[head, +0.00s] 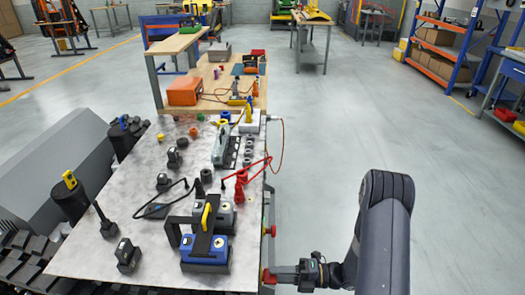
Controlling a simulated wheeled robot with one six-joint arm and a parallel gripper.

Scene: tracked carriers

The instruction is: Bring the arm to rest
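My dark grey arm (383,230) comes up at the lower right and bends back down. My gripper (285,274) is at its end, low in the picture and pointing left. It is at the right edge of the grey-topped table, beside a red knob (268,277). I cannot tell whether it touches the knob. The fingers are too small to show whether they are open or shut.
The grey-topped table (110,245) holds a blue block with a black handle (205,250), a red clamp-like piece (241,185) and several small dark parts. Another red knob (270,231) sits on its right edge. The floor (335,130) right of the table is clear.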

